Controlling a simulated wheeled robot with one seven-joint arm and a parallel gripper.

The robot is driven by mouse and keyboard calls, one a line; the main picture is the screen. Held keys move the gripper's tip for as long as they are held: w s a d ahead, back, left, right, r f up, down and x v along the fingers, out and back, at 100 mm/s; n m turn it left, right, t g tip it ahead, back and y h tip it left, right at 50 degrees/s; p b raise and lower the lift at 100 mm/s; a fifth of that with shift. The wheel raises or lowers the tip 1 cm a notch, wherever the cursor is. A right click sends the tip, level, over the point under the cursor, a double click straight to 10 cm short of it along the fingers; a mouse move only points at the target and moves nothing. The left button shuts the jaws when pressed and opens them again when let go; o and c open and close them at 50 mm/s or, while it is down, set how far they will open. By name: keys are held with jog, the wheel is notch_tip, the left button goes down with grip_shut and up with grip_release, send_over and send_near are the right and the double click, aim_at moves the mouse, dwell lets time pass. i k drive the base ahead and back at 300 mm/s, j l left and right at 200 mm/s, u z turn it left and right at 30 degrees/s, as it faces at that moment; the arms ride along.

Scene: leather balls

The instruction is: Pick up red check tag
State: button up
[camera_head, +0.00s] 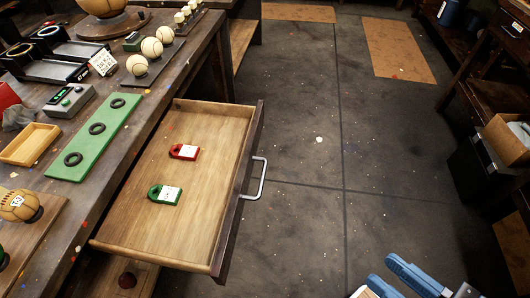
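The red check tag (184,152) lies flat in an open wooden drawer (210,225), toward its far end. It has a white label and a loop at its left end. A similar green tag (164,195) lies nearer in the same drawer, apart from the red one. My gripper (396,280) shows only in part at the bottom right edge, as blue and white pieces over the floor. It is well to the right of the drawer and touches neither tag. Its lower part is cut off, so its opening is unclear.
The drawer's metal handle (260,179) sticks out to the right. The workbench (70,215) on the left carries a green board (98,140) with black rings, several balls and a wooden tray (29,145). The floor (330,220) between is clear. A dark cabinet with boxes stands at right.

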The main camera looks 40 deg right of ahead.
aim_at(184, 151)
jog(key=i+j+u, duration=0.3)
jog(key=i+u, duration=0.2)
jog(key=i, duration=0.25)
jog(key=i+u, duration=0.45)
jog(key=i, duration=0.35)
